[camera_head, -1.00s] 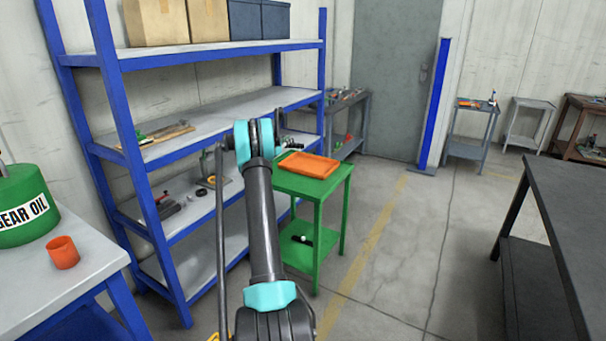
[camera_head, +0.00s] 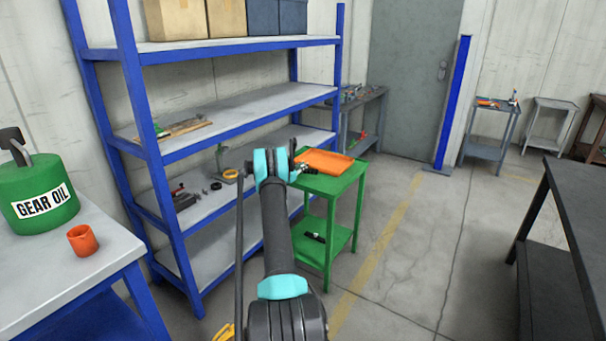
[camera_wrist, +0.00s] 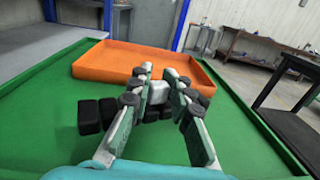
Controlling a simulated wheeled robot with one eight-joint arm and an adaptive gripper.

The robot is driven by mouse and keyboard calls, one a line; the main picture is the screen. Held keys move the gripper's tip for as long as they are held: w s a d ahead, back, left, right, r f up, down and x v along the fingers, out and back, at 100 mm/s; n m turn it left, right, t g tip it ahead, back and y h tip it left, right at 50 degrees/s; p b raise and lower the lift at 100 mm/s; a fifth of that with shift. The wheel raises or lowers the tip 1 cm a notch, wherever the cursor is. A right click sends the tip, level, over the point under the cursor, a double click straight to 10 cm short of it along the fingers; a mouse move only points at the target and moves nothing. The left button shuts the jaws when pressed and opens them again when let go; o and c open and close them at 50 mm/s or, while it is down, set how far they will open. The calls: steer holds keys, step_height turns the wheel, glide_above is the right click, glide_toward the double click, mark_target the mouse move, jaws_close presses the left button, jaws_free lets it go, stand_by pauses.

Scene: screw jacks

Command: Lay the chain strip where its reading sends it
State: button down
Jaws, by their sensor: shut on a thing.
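An orange tray (camera_head: 327,162) lies on the top of a green cart (camera_head: 331,185). In the wrist view the tray (camera_wrist: 128,55) is just ahead of my gripper. My gripper (camera_wrist: 158,88) is shut on what looks like the chain strip (camera_wrist: 91,117), a row of dark blocks with a pale block between the fingertips. The strip runs out to the left, low over the green top (camera_wrist: 45,120); I cannot tell whether it touches. In the head view my gripper (camera_head: 300,168) is mostly hidden behind my arm, near the tray's left side.
A blue-framed shelf (camera_head: 225,119) stands left of the cart, with a board and small parts on it. A table with a green gear oil can (camera_head: 38,202) and an orange cup (camera_head: 82,240) is at near left. A dark table (camera_head: 580,215) stands right, with open floor between.

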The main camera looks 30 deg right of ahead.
mark_target(303, 172)
steer(key=shift+f, duration=1.85)
steer(key=shift+f, duration=0.1)
steer(key=c, duration=1.4)
jaws_free()
